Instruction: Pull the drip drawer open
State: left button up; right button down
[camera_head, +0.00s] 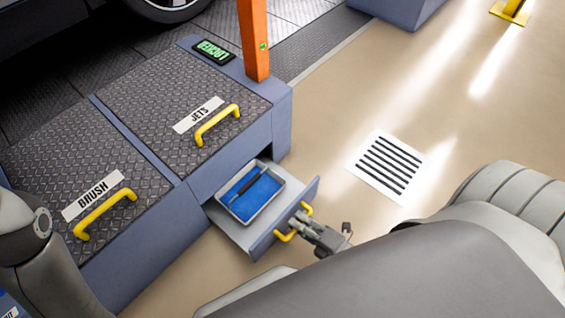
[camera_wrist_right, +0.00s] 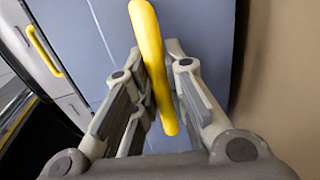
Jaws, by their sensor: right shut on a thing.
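The drip drawer (camera_head: 262,238) stands out from the side of the blue-grey bench, under the JETS lid. A light tray with a blue inside (camera_head: 252,196) and a dark bar-shaped item lies in it. The drawer front has a yellow handle (camera_head: 284,237). My right gripper (camera_head: 303,224) is at this handle, and in the right wrist view its fingers (camera_wrist_right: 156,100) are shut around the yellow bar (camera_wrist_right: 148,45). My left arm shows at the left edge of the head view, but its gripper is out of view.
The JETS lid (camera_head: 187,97) and BRUSH lid (camera_head: 75,180) are closed, each with a yellow handle. An orange post (camera_head: 254,40) rises at the bench corner beside a small green display (camera_head: 214,50). A floor grate (camera_head: 389,167) lies to the right; the floor around it is clear.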

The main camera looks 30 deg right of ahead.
jog(key=shift+f+p+v, duration=0.1)
jog(key=shift+f+v, duration=0.1)
jog(key=shift+v, duration=0.75)
jog(key=shift+f+p+v, duration=0.1)
jog(key=shift+f+v, duration=0.1)
jog(key=shift+v, duration=0.8)
jog(key=shift+f+p+v, duration=0.1)
jog(key=shift+f+v, duration=0.1)
jog(key=shift+v, duration=0.75)
jog(key=shift+s, duration=0.15)
jog(key=c, duration=1.5)
grip_release()
jog(key=shift+o, duration=0.2)
jog(key=v, duration=1.2)
jog(key=shift+f, duration=0.1)
